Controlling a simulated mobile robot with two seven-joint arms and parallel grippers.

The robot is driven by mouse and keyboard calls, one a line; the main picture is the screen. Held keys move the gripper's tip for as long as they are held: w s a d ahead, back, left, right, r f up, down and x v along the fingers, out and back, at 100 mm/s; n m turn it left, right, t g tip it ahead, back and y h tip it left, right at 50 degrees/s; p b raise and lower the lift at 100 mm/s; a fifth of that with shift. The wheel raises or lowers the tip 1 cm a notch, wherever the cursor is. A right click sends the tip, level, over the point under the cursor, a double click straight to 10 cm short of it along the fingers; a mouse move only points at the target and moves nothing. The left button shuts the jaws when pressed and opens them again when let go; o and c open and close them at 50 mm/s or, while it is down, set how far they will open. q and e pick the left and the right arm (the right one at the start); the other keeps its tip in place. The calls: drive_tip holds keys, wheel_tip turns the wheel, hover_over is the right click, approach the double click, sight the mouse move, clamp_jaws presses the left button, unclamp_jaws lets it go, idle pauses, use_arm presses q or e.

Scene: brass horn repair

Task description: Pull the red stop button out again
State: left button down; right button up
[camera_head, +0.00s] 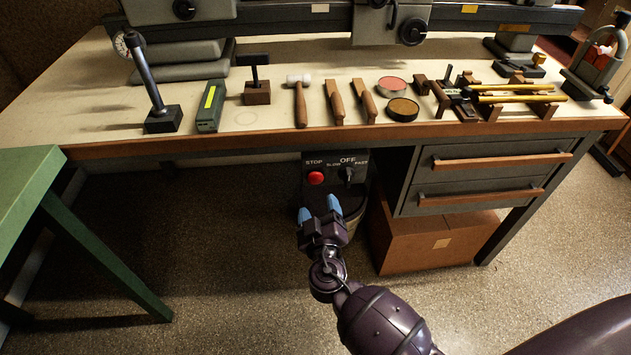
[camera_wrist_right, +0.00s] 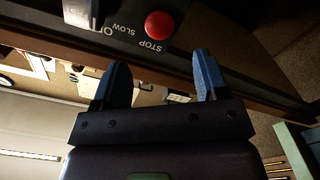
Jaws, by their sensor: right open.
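The red stop button (camera_head: 316,178) sits under the word STOP on the dark control box (camera_head: 310,195) below the bench top. It also shows in the right wrist view (camera_wrist_right: 159,25) as a round red cap, upside down there. Whether it is pressed in is hard to tell. My right gripper (camera_head: 320,214) is open and empty, its two blue fingertips just below the button in the head view. In the right wrist view the fingers (camera_wrist_right: 157,80) are spread, with the button beyond them and between their lines. My left gripper is not in view.
A rotary knob (camera_head: 348,173) marked OFF, SLOW and FAST is right of the button. The bench edge (camera_head: 250,143) overhangs above. Drawers (camera_head: 490,165) and a cardboard box (camera_head: 435,240) are to the right. A green table (camera_head: 40,190) stands left. Floor between is clear.

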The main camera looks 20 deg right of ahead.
sight(316, 180)
drive_tip(key=x, duration=0.7)
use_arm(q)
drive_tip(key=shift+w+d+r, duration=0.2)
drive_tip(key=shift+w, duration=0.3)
use_arm(e)
drive_tip(key=shift+w+d, duration=0.25)
drive_tip(key=shift+w, duration=0.45)
